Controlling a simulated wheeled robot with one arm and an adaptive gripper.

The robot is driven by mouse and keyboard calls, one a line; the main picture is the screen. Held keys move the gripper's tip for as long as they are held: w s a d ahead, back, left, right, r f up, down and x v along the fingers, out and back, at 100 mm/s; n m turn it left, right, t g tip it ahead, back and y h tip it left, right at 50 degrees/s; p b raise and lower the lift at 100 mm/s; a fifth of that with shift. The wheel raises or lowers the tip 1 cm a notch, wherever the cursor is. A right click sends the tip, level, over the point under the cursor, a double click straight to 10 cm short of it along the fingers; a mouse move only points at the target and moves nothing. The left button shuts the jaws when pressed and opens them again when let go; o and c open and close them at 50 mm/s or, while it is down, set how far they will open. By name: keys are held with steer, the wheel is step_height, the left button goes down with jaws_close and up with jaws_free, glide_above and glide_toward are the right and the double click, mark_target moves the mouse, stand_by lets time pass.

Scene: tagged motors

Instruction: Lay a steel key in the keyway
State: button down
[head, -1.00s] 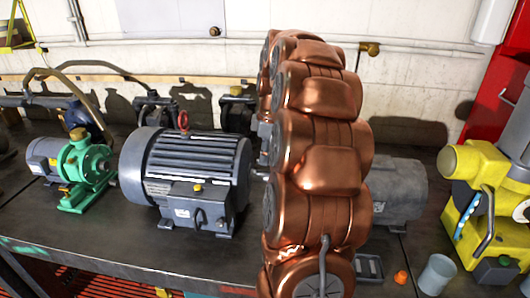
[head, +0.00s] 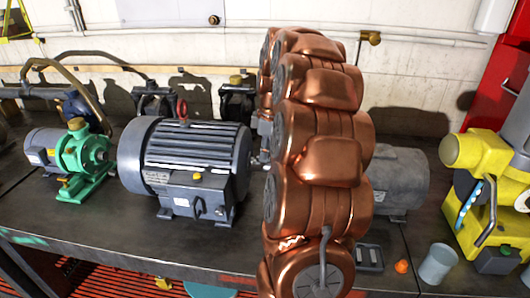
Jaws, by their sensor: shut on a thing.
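A large dark grey electric motor (head: 185,165) with a red lifting eye stands on the bench, left of my copper arm. Its shaft end (head: 257,160) points right and is mostly hidden behind the arm. My gripper (head: 264,142) shows only as a small grey part at the arm's left edge, by the shaft end. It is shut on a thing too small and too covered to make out. The keyway and the steel key cannot be seen. A small slotted dark tray (head: 369,258) lies on the bench right of the arm; its contents are unclear.
A green pump (head: 84,160) with a small motor stands at the left. A grey cylindrical machine (head: 398,180) sits behind my arm at the right. A grey cup (head: 438,264), an orange cap (head: 401,267) and a yellow machine (head: 480,185) stand farther right. The front bench strip is largely clear.

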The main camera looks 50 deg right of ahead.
mark_target(270, 164)
steer(key=c, duration=1.1)
jaws_free()
steer(key=shift+c, duration=0.2)
step_height(270, 164, up, 12)
steer(key=s, duration=0.1)
steer(key=shift+s+d, duration=0.15)
steer(key=shift+d, duration=0.2)
